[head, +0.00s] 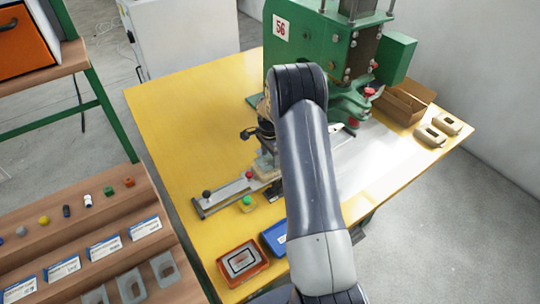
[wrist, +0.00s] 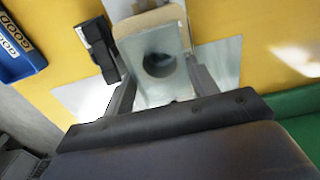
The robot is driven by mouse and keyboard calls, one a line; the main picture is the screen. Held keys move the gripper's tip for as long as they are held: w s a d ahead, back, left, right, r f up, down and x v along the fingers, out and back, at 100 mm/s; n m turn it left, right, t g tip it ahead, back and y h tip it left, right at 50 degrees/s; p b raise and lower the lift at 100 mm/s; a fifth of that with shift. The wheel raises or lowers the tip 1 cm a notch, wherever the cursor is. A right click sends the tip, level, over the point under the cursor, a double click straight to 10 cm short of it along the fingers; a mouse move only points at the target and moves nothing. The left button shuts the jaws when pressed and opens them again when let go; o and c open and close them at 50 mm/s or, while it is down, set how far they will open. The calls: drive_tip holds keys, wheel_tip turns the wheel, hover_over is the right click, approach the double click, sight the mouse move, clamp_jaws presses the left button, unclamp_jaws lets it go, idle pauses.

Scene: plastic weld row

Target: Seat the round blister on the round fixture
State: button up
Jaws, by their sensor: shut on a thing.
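In the wrist view, my gripper (wrist: 162,95) is shut on a clear, greyish blister (wrist: 150,88) with a round opening in its middle. The blister is between the two fingers, above a tan fixture block (wrist: 150,18). The tan block's edge shows past the far end of the blister; the rest is covered. I cannot tell whether the blister touches the block or is apart from it.
A green press (head: 310,60) marked 56 stands behind. An orange tray (head: 243,263) and a blue tray (head: 274,237) are at the table's front. Two tan blocks (head: 438,130) and a cardboard box (head: 404,100) are at right. More clear blisters (head: 131,287) lie on a wooden rack. The table's left is clear.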

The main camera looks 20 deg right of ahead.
drive_tip(key=shift+f+b, duration=0.5)
drive_tip(key=shift+f, duration=0.2)
drive_tip(key=o, duration=0.9)
drive_tip(key=c, duration=0.5)
drive_tip(key=shift+o, duration=0.2)
drive_tip(key=shift+r, duration=0.1)
wheel_tip(320, 180, up, 7)
drive_tip(key=p, duration=0.3)
idle(0.3)
